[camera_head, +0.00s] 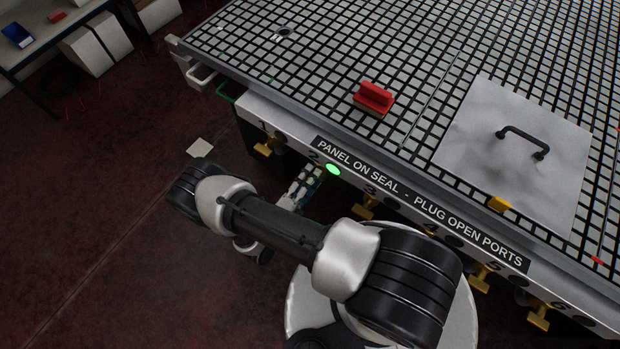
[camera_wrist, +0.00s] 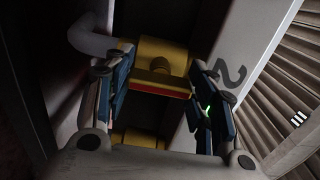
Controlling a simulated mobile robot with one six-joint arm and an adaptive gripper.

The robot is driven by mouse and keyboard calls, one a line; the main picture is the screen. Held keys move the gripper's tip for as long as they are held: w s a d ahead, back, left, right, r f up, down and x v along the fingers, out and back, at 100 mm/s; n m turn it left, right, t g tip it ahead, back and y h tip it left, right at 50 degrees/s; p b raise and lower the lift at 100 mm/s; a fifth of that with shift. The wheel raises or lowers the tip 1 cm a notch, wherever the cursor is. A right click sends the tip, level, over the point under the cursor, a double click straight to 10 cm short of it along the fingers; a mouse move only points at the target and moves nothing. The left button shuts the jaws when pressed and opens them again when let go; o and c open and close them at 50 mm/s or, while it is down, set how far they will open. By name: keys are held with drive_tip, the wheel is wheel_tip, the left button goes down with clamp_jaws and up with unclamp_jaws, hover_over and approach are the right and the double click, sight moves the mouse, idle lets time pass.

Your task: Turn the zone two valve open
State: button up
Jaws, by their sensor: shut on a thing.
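The zone two valve (camera_wrist: 163,55) is yellow, with a red strip along its handle, and sits beside a black "2" on the pale panel in the wrist view. My gripper (camera_wrist: 160,100) has one blue-padded finger on each side of the handle and is shut on it. In the head view my gripper (camera_head: 304,184) reaches the front panel at zone two, and it hides the valve there. A green light (camera_head: 333,169) glows on the panel just above right of it.
Other yellow valves line the table front, at zone one (camera_head: 268,146), zone three (camera_head: 365,207) and further right. The grid table (camera_head: 330,60) carries a red block (camera_head: 373,98) and a metal plate with a handle (camera_head: 515,140). Another yellow part (camera_wrist: 138,138) shows low in the wrist view.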

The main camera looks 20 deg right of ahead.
idle(0.4)
drive_tip(key=o, duration=1.1)
drive_tip(key=shift+a, duration=0.1)
drive_tip(key=v, duration=1.2)
